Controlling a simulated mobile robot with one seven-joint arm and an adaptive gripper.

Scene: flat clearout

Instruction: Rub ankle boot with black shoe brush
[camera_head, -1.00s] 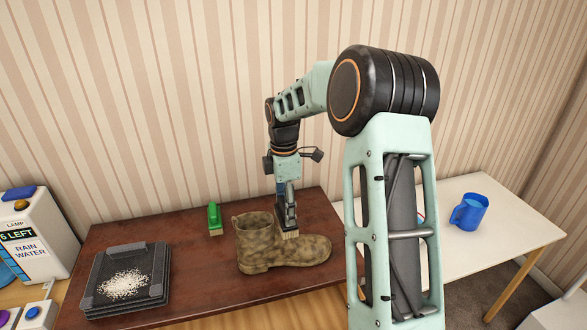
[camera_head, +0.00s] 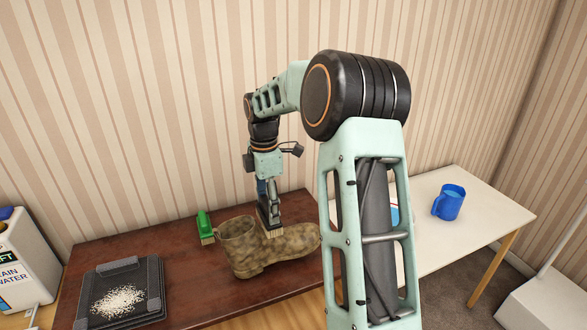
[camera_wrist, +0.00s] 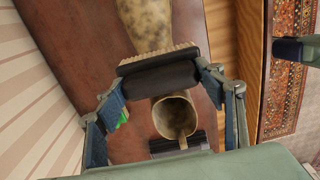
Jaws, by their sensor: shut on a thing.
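The ankle boot (camera_head: 245,263), mottled brown and olive, stands upright on the dark brown table with its toe to the right. In the wrist view its toe (camera_wrist: 148,25) is at the top and its open shaft (camera_wrist: 175,113) is lower down. My gripper (camera_head: 268,207) is shut on the black shoe brush (camera_wrist: 158,79), bristles facing the boot. The pale bristles (camera_head: 274,234) are at the boot's instep, just in front of the shaft, and seem to touch it; exact contact is hard to tell.
A green brush (camera_head: 204,224) stands behind the boot's shaft. A black tray (camera_head: 84,307) with white grains lies at the table's left. A blue mug (camera_head: 448,203) stands on the white table (camera_head: 480,222) to the right. My arm hides part of both tables.

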